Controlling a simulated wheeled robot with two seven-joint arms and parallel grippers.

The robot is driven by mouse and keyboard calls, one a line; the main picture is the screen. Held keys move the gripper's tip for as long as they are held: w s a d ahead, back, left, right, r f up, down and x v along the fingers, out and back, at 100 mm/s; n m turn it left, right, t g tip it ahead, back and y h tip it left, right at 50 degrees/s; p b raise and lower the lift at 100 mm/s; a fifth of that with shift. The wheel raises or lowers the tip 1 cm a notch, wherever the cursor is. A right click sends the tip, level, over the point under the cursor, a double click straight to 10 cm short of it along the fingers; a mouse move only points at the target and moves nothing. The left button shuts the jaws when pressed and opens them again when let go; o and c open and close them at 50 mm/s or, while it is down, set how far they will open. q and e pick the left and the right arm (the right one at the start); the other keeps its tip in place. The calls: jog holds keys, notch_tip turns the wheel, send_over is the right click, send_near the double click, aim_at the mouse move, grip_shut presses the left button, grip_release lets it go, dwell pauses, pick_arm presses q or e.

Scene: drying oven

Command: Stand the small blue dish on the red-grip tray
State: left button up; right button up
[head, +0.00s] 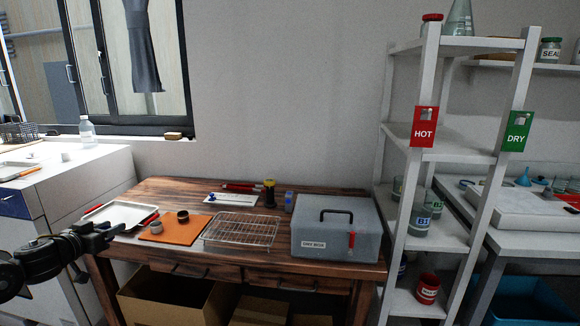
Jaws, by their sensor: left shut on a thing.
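The red-grip tray (128,210) is a shallow white tray at the left end of the wooden table, with red grips at its sides. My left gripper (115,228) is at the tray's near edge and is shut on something. A bit of red shows at its fingertips, but I cannot make out what it holds. A small grey-blue round dish (156,228) stands on an orange mat just right of the tray. It may be the blue dish, but its colour is hard to tell. My right gripper is not in view.
A dark cup (183,216) stands on the orange mat (182,233). To the right are a wire rack (240,230) and a grey box (335,232) with a black handle. A black-and-yellow item (269,193) and a small blue item (289,201) stand behind. Shelves (455,140) rise at right.

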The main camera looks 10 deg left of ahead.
pick_arm(q)
jog(key=s+d+r, duration=0.1)
jog(key=s+d, duration=0.1)
jog(key=d, duration=1.1)
jog(key=s+d+r, duration=0.2)
jog(key=d, duration=1.1)
jog(key=s+d+r, duration=0.1)
jog(key=s+d, duration=0.1)
jog(key=d, duration=1.1)
notch_tip(320, 180, up, 11)
jog(key=p, duration=1.1)
jog(key=shift+w+a+f, duration=0.15)
jog(key=shift+w+a, duration=0.1)
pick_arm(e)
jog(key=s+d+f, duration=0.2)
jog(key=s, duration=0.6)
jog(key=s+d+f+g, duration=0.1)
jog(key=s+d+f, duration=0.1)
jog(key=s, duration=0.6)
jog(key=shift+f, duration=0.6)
